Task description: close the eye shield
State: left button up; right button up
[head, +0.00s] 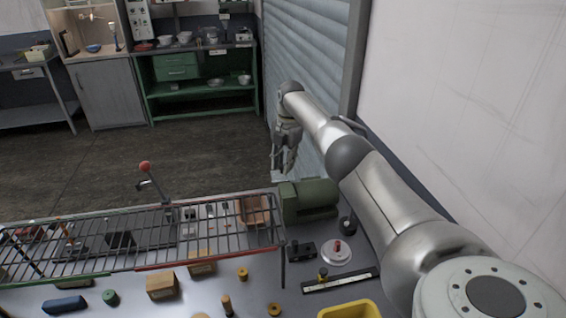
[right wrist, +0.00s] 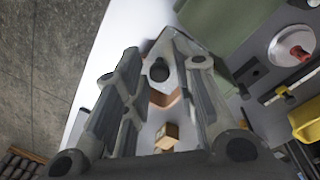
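I cannot pick out the eye shield with certainty. A green machine body (head: 308,200) stands at the table's far right; its green side also shows in the right wrist view (right wrist: 225,25). A small pale flat piece (head: 279,178) shows just below my right gripper, and I cannot tell whether it is part of the machine. My right gripper (head: 285,165) hangs beyond the machine's far left corner, pointing down. In the right wrist view its fingers (right wrist: 155,48) are apart with nothing seen held between them. My left gripper is not in view.
A wire rack (head: 140,245) spans the table's left and middle. A red-knobbed lever (head: 145,167) rises behind it. A white disc with a red knob (head: 337,252), a black bar (head: 340,280) and a yellow bin (head: 350,310) lie nearer. A shutter wall stands close beside my right arm.

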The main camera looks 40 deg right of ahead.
notch_tip(320, 180, up, 12)
jog(key=shift+s+d, duration=0.4)
jog(key=shift+s, duration=0.05)
jog(key=shift+o, duration=0.3)
